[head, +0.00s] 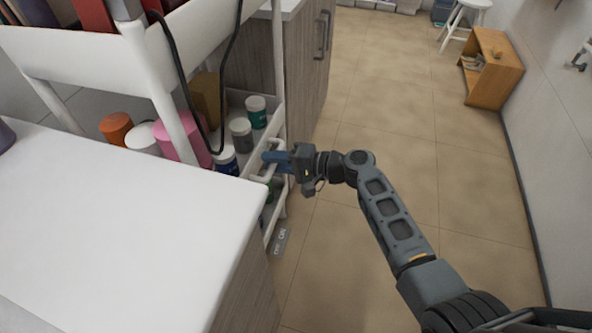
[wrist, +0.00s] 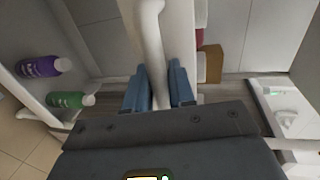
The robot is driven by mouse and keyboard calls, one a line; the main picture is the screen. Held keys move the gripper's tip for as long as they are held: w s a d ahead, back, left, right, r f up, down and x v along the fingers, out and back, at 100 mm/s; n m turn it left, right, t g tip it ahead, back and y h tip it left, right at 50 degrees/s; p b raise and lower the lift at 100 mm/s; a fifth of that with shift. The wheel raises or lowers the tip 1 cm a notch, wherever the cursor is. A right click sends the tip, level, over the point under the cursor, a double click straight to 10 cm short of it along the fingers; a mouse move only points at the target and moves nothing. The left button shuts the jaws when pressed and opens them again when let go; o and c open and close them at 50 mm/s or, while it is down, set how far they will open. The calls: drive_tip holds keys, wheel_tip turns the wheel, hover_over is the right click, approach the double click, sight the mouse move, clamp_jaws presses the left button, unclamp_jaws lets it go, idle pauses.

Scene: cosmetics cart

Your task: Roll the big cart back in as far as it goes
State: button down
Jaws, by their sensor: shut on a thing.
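The big cart is white, with an upper tray (head: 75,52), corner posts and lower shelves holding several jars and bottles. It stands between a white-topped counter in front and a wood-grain cabinet behind. A white handle (head: 262,178) is on its right end. My gripper (head: 272,158) is at that handle, its blue fingers closed around it. In the wrist view the white handle (wrist: 150,45) runs between the two fingers of my gripper (wrist: 160,88). Part of the cart's lower body is hidden by the counter.
The white counter (head: 110,235) fills the near left. The wood-grain cabinet (head: 305,60) stands beyond the cart. Tiled floor (head: 400,110) to the right is open. A wooden shelf box (head: 492,70) and a white stool (head: 462,20) stand by the right wall. A black cable hangs at the cart.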

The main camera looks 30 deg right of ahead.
sight(244, 153)
drive_tip(key=b+x, duration=0.1)
drive_tip(key=x, duration=0.1)
drive_tip(key=b+x, duration=0.1)
drive_tip(key=x, duration=0.2)
drive_tip(key=r+b+x, duration=0.1)
drive_tip(key=x, duration=0.1)
drive_tip(key=shift+w+a, duration=0.2)
drive_tip(key=shift+a, duration=0.05)
drive_tip(key=shift+w+a+r, duration=0.1)
drive_tip(key=shift+w+a, duration=0.05)
drive_tip(key=shift+a, duration=0.2)
drive_tip(key=c, duration=1.2)
unclamp_jaws()
drive_tip(key=shift+o, duration=0.5)
drive_tip(key=shift+w+r, duration=0.15)
drive_tip(key=shift+w, duration=0.05)
drive_tip(key=shift+w+d, duration=0.1)
drive_tip(key=shift+d, duration=0.1)
drive_tip(key=shift+s, duration=0.2)
